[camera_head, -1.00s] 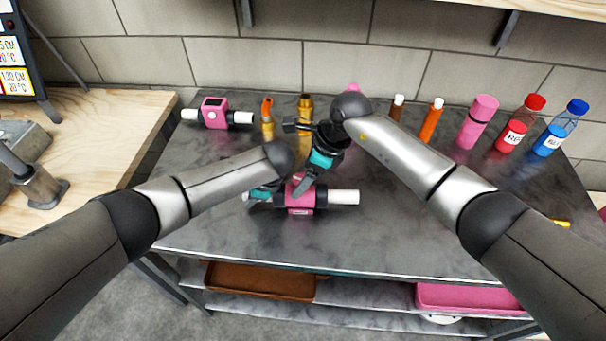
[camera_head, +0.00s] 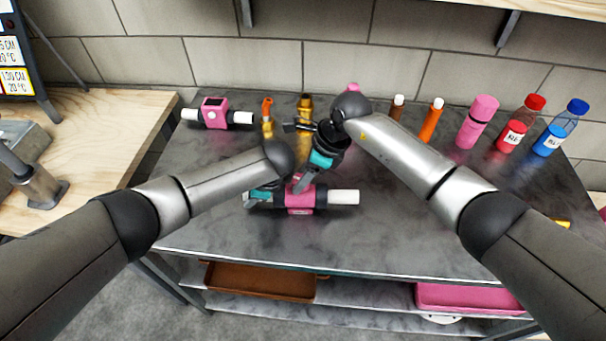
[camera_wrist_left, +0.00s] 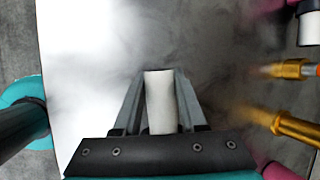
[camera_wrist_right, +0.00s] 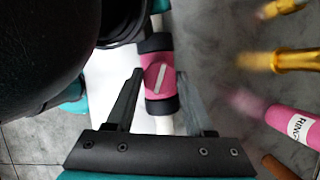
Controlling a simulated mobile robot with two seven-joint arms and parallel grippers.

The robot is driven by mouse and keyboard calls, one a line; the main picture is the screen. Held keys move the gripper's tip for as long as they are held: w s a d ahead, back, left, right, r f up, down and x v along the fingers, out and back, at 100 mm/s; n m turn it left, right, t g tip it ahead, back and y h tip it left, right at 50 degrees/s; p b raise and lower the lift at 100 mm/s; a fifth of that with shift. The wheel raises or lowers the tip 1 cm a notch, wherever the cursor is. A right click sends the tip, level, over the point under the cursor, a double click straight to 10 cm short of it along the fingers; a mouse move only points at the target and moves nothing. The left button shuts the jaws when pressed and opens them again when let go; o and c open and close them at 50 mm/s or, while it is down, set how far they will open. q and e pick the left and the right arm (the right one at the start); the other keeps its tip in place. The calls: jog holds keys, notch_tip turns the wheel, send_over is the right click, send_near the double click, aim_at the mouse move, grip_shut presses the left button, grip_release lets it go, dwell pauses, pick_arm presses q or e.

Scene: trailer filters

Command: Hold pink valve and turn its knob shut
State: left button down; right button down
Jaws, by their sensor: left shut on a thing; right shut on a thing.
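The pink valve (camera_head: 300,206) lies on the grey metal table, with black collars and white pipe ends. My left gripper (camera_head: 257,196) is shut on its left pipe end; the left wrist view shows the white end (camera_wrist_left: 160,103) between the fingers. My right gripper (camera_head: 304,183) reaches down onto the valve's knob from above. In the right wrist view the pink knob (camera_wrist_right: 154,79) with a white bar sits between the fingertips (camera_wrist_right: 160,85); the bar is slightly tilted to the pipe. Contact with the knob is partly hidden in the head view.
Another pink valve (camera_head: 214,112) lies at the back left. Gold fittings (camera_head: 305,107), an orange-topped fitting (camera_head: 267,112), an orange tube (camera_head: 432,120), a pink bottle (camera_head: 478,122), a red bottle (camera_head: 520,125) and a blue bottle (camera_head: 560,130) stand behind. The table's front strip is clear.

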jog(key=shift+s+m+t+h, duration=0.15)
jog(key=shift+m+t, duration=0.25)
jog(key=shift+m, duration=0.75)
jog(key=shift+w+m+t+h, duration=0.15)
jog(key=shift+m+t, duration=0.25)
jog(key=shift+m, duration=0.75)
jog(key=shift+s, duration=0.1)
jog(key=shift+c, duration=1.3)
grip_release()
jog(key=v, duration=1.2)
